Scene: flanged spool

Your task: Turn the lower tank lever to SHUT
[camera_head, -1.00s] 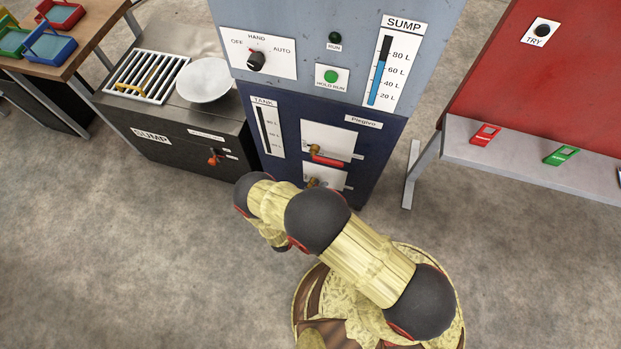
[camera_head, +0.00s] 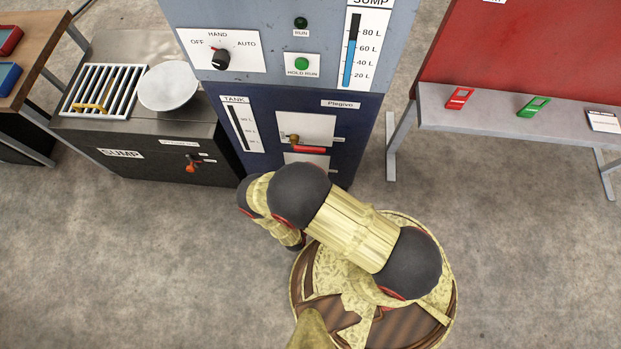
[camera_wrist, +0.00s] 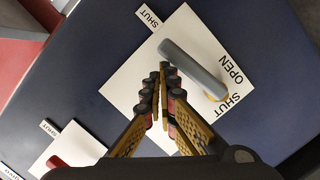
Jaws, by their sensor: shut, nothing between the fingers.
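The lower tank lever has a grey handle (camera_wrist: 192,67) on a white plate (camera_wrist: 122,88) in the wrist view. Its yellowish hub (camera_wrist: 216,97) is at the handle's lower right end, beside the printed words OPEN and SHUT. The handle slants up and left from the hub. My gripper (camera_wrist: 163,75) is shut and empty over this plate, its tips close to the handle's left side; I cannot tell whether they touch. In the head view my arm hides the gripper and the lower lever, leaving only the top of the lower plate (camera_head: 305,158) showing.
The upper lever, with a red handle (camera_head: 309,149), is just above on the blue cabinet (camera_head: 265,105); its red end also shows in the wrist view (camera_wrist: 57,162). The sump box (camera_head: 140,150) stands left, a grey bench (camera_head: 440,115) right. The floor between is clear.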

